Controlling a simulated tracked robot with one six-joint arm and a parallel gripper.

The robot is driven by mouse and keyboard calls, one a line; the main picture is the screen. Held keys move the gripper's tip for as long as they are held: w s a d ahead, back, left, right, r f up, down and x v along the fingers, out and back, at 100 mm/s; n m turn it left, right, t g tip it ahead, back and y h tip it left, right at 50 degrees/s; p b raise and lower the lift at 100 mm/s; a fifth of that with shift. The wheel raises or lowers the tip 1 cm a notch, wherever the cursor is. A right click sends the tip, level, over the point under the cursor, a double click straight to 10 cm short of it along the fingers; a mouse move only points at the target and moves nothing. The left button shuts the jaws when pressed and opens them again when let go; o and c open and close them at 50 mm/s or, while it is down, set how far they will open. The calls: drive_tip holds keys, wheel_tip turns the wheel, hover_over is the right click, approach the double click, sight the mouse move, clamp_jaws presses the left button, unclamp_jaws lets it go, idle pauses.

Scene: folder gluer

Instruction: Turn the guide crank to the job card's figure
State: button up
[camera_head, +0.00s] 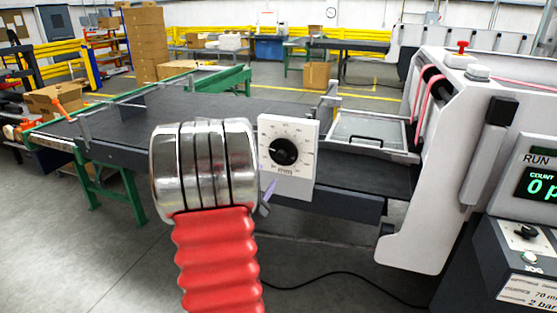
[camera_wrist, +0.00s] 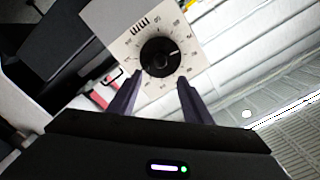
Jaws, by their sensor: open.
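The guide crank is a round black knob (camera_head: 283,151) on a white dial plate (camera_head: 304,186) marked in mm, at the near side of the machine's table. In the wrist view the black knob (camera_wrist: 159,57) sits on its plate, turned in the picture, with a white pointer line; the figure it points to is too small to read. My gripper (camera_wrist: 157,80) is open and empty. Its two purple fingers show below and either side of the knob, apart from it. In the head view my arm hides most of the gripper. A card (camera_head: 524,292) at lower right shows "70 m" and "2 bar", cut off.
A grey belt table (camera_head: 215,95) on green legs stretches left behind the dial. The white machine housing (camera_head: 440,150) stands to the right. A black cable (camera_head: 345,274) lies on the floor.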

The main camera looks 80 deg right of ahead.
sight(279, 158)
drive_tip(key=d, duration=0.9)
drive_tip(key=s+d, duration=0.1)
drive_tip(key=d, duration=0.3)
drive_tip(key=shift+s+d, duration=0.1)
drive_tip(key=shift+d, duration=0.3)
drive_tip(key=shift+c, duration=0.3)
drive_tip(key=c, duration=1)
drive_tip(key=shift+n, duration=1.1)
drive_tip(key=o, duration=1.1)
drive_tip(key=shift+c, duration=0.2)
